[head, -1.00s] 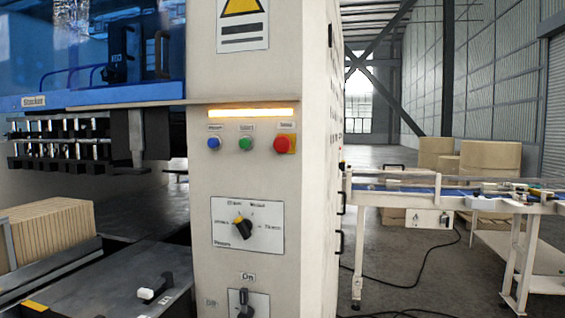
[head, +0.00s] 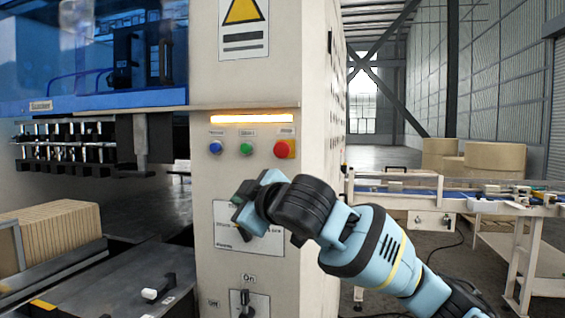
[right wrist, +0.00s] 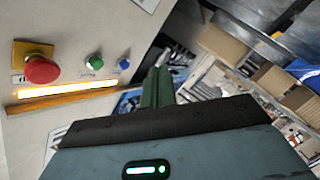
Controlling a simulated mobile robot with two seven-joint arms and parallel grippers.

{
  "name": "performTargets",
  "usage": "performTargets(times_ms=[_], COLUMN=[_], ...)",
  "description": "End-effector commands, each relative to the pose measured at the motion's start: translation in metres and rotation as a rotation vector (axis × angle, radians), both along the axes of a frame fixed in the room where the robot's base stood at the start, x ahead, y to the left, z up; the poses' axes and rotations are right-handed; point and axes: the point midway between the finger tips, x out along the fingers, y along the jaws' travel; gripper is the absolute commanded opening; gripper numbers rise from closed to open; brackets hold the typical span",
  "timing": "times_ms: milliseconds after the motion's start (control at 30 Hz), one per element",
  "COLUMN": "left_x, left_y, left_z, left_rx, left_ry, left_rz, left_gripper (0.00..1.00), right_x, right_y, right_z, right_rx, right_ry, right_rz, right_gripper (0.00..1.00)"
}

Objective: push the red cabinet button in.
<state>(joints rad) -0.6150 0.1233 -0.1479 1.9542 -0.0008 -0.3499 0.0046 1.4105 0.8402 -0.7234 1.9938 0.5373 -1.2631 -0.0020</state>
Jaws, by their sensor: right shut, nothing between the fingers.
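The red button (head: 281,149) sits on a yellow plate at the right of the button row on the white cabinet (head: 222,182). It also shows in the right wrist view (right wrist: 41,69), at the left edge of the picture. My right gripper (head: 239,207) is shut and empty. In the head view it lies below and left of the red button, in front of the dial panel. In the right wrist view its closed green fingers (right wrist: 157,88) point past the button row and are apart from the red button. My left gripper is not in view.
A green button (head: 246,149) and a blue button (head: 215,147) are left of the red one, under a lit orange strip (head: 252,119). The dial panel (head: 265,243) is mostly covered by my right gripper. A lower switch (head: 245,302) and a conveyor (head: 440,195) also show.

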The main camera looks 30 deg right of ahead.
Motion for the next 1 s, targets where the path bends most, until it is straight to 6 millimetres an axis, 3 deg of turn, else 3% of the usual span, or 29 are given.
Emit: performTargets(times_ms=[33,100,300,767,1000], left_x=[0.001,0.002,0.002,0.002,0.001], left_y=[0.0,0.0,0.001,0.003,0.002], left_z=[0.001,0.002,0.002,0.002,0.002], left_rx=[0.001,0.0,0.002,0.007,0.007], left_ry=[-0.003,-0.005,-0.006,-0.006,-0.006], left_rz=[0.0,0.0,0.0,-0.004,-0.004], left_gripper=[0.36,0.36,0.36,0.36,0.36], right_x=[-0.009,-0.019,-0.037,-0.039,-0.026], right_y=[-0.01,-0.02,-0.037,-0.04,-0.055], right_z=[0.026,0.05,0.085,0.089,0.089], right_rx=[-0.015,-0.028,-0.045,-0.046,-0.044], right_ry=[-0.029,-0.049,-0.078,-0.081,-0.08], right_rz=[-0.026,-0.056,-0.107,-0.114,-0.117], right_gripper=[0.0,0.0,0.0,0.0,0.0])
